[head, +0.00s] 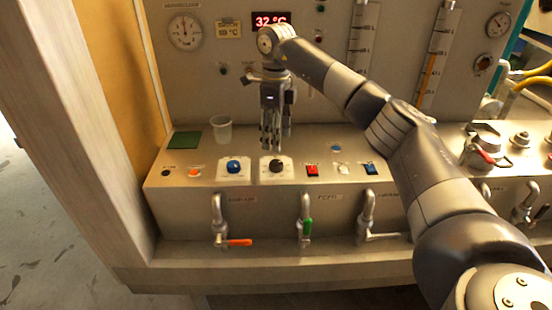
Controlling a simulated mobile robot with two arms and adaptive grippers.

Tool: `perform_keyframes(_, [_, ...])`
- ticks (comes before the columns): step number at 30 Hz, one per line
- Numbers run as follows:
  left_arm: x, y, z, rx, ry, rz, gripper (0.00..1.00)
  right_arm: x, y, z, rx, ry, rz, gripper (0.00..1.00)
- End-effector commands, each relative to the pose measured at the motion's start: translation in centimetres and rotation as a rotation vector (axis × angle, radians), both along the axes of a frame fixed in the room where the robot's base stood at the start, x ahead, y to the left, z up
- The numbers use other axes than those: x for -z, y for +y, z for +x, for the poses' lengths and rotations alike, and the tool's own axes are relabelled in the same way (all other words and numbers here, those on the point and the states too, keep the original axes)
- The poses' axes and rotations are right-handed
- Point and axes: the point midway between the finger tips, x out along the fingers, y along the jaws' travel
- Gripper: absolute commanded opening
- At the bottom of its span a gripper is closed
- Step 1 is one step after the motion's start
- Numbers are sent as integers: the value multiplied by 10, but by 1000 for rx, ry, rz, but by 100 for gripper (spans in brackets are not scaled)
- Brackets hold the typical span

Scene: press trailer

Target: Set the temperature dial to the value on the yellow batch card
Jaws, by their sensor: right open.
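A small yellowish card (228,30) is on the upright panel. Its lower line looks like 18 or 19 °C, too small to read surely. Beside it a red display (271,21) reads 32 °C. On the console top are a black dial (277,166) and a blue dial (234,166), each on a white plate. Which one is the temperature dial I cannot read. My right gripper (272,146) points down with open, empty fingers just above and behind the black dial; I cannot tell if they touch it. My left gripper is not in view.
A clear cup (221,129) and a green pad (185,140) stand left of the gripper. A red switch (312,170) and a blue switch (370,169) sit to the right. Taps, one with an orange lever (238,242), line the console front. My right arm crosses the right side.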

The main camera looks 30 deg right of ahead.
Motion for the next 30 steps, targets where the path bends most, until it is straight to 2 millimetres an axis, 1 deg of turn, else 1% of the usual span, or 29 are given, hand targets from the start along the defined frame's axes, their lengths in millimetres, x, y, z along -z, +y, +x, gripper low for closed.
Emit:
perform_keyframes(1, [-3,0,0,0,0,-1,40,10,-1,-1,0,5,0,53])
perform_keyframes(6, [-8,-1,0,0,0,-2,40,43,0,-1,0,5,1,53])
perform_keyframes(9, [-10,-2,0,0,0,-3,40,59,0,-1,-1,2,1,53])
perform_keyframes(12, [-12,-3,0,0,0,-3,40,72,0,-1,-1,1,2,53])
perform_keyframes(18, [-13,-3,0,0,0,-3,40,83,1,0,-1,0,3,53])
perform_keyframes(25, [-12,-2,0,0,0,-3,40,84,1,0,-1,-2,3,53])
perform_keyframes(26, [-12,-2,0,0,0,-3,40,84,1,0,-1,-1,2,48])
perform_keyframes(27, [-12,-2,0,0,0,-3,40,84,1,0,-1,-2,3,39])
perform_keyframes(29, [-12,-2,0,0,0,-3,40,84,1,0,-1,-2,3,26])
perform_keyframes(30, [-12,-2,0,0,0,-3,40,83,1,0,-1,-2,3,17])
